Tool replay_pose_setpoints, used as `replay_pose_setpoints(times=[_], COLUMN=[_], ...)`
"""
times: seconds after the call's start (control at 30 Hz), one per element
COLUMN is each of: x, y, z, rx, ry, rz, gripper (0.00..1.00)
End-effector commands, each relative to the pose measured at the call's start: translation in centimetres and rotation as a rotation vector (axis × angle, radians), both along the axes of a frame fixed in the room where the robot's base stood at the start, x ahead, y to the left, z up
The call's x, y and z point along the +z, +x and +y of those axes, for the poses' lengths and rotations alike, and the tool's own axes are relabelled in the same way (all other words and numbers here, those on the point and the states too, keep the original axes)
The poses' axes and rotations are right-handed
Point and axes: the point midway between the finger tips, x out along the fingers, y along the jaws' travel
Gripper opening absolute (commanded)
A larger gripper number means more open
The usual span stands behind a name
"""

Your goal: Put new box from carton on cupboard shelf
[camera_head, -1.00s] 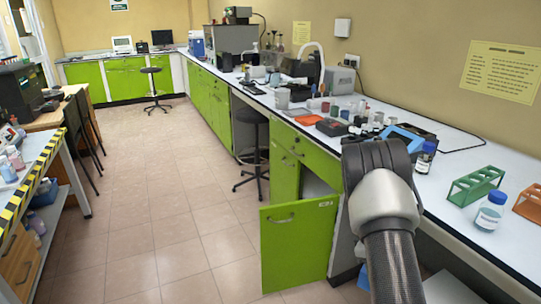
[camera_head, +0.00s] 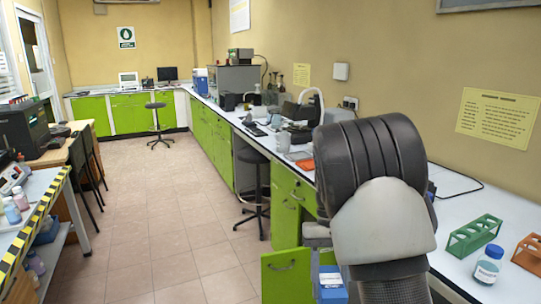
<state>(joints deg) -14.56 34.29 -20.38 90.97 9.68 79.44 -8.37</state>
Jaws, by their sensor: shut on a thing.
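A blue and white box (camera_head: 332,284) shows low in the head view, just left of my arm. My gripper (camera_head: 321,248) is mostly hidden behind my arm; a grey part of it shows directly above the box, and it is shut on the box. The open green cupboard door (camera_head: 284,278) is just left of the box, cut off by the lower edge. The cupboard's inside and its shelf are hidden behind my arm and the box. I cannot make out the carton.
The white bench top (camera_head: 455,215) runs along the right wall, with a green rack (camera_head: 473,236), a blue-capped bottle (camera_head: 488,264) and an orange rack (camera_head: 529,254). A black stool (camera_head: 252,185) stands at the bench. The tiled floor (camera_head: 170,230) on the left is clear.

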Motion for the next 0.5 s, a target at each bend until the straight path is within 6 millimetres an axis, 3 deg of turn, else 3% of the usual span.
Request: replay_pose_setpoints(times=[0.03, 0.1, 0.5], x=[2.4, 3.9, 10.8], y=[-0.1, -0.3, -1.5], z=[-0.1, -0.1, -0.1], rx=[0.000, 0.000, 0.001], ry=[0.000, 0.000, 0.000], rz=[0.001, 0.001, 0.002], gripper=[0.15, 0.15, 0.15])
